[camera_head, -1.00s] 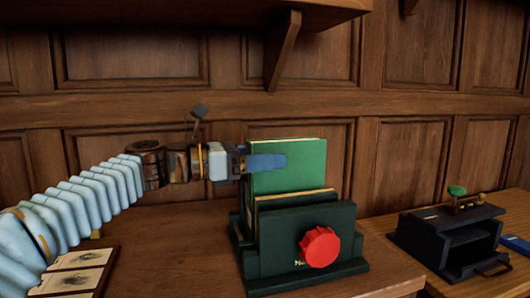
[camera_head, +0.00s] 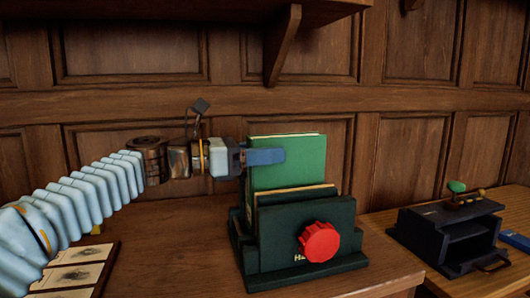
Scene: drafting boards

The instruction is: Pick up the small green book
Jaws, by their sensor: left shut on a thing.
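A green book (camera_head: 302,162) stands upright in a dark green holder (camera_head: 263,265) on the wooden desk. It is the tallest thing in the holder, and its lower part is hidden. My left gripper (camera_head: 264,157) reaches in from the left and is shut on the green book near its upper left edge. One blue finger lies across the book's front face; the other finger is hidden behind it. A shorter book with pale page edges (camera_head: 294,190) stands in front of it in the holder.
A red knob (camera_head: 319,242) sits on the holder's front. A dark desk organizer (camera_head: 425,235) stands at the right, beside a blue object (camera_head: 515,242). A wooden shelf (camera_head: 170,14) overhangs above. A tray of cards (camera_head: 75,275) lies at lower left.

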